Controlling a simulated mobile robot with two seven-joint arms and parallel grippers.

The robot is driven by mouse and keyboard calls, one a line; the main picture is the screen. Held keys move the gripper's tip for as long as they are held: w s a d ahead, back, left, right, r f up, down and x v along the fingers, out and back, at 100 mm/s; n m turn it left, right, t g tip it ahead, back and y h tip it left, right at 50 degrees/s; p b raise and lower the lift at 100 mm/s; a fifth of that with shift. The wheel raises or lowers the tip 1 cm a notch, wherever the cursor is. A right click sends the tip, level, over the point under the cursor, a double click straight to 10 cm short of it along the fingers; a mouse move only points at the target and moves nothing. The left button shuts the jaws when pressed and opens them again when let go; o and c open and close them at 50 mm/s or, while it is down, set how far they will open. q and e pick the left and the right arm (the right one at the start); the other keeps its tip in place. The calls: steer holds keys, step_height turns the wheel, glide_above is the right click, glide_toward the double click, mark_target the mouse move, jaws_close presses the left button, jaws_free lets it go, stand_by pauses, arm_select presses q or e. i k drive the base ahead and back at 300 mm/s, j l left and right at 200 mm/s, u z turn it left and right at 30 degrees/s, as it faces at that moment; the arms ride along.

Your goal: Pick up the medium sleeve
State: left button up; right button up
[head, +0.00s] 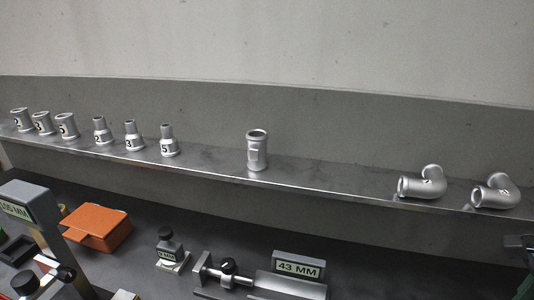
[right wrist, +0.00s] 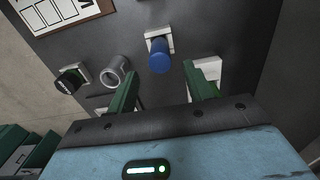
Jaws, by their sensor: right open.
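A single upright grey metal sleeve (head: 257,150) stands alone near the middle of the shelf in the head view. Several short numbered sleeves, such as one at the left end (head: 66,126), stand there too. I cannot tell by size which is the medium one. In the right wrist view a hollow grey cylindrical part (right wrist: 116,71) is on the dark bench, left of my right gripper (right wrist: 164,88). That gripper has green fingers, spread apart with nothing held between them. My left gripper is not in view.
The shelf (head: 330,182) also holds stepped castings (head: 134,136) and two elbows (head: 422,185). Below are an orange box (head: 97,227), a 43 MM gauge (head: 298,268) and a tall gauge (head: 30,202). The right wrist view shows a blue cylinder (right wrist: 159,56) ahead and a black knob (right wrist: 70,81).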

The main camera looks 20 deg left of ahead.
mark_target(256, 139)
steer(key=k, duration=1)
